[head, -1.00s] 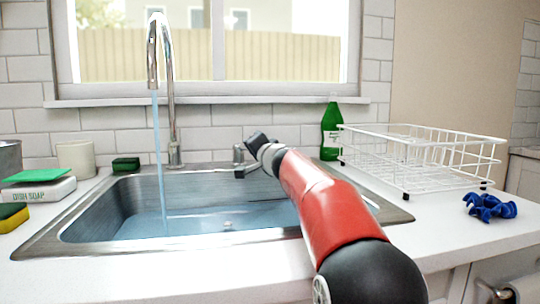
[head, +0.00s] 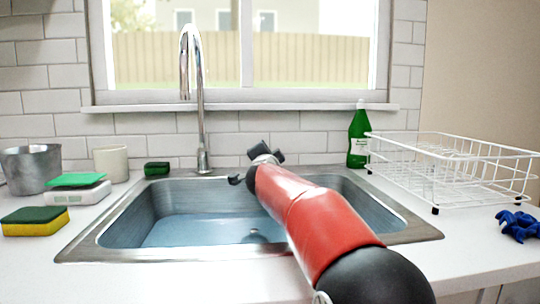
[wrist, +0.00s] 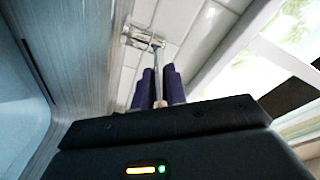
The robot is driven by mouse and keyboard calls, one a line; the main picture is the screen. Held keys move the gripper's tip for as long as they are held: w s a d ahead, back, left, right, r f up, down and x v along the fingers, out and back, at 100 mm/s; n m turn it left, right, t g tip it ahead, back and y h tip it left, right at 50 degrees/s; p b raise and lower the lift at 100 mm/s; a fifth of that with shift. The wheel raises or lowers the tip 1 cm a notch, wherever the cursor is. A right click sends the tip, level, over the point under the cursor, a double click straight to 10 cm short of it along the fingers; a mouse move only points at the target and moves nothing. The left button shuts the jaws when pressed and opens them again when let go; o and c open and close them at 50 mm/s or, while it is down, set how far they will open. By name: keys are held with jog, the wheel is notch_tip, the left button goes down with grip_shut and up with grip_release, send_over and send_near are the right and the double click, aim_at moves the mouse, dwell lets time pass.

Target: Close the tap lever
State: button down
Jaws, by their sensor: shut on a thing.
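The chrome faucet (head: 199,100) stands behind the sink (head: 215,190), and no water runs from its spout. My gripper also reaches over the back of the sink in the head view, where the arm hides its fingertips and the tap lever. In the wrist view, my gripper (wrist: 159,84) has its two dark purple fingers close together around the thin tap lever (wrist: 157,50). The lever runs from between the fingers to its chrome base (wrist: 143,37) near the tiled wall. The gripper is shut on the lever.
A green bottle (head: 358,135) and a white dish rack (head: 450,175) stand right of the sink. A metal pot (head: 30,170), cup (head: 111,163), soap box (head: 78,193) and sponge (head: 35,221) are at the left. A blue cloth (head: 519,225) lies at the right edge.

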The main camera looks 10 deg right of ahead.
jog(key=shift+f, duration=0.1)
jog(key=c, duration=1.4)
grip_release()
jog(key=shift+c, duration=0.2)
jog(key=shift+a, duration=0.1)
jog(key=v, duration=0.7)
jog(key=shift+s+b, duration=0.4)
jog(key=shift+a, duration=0.1)
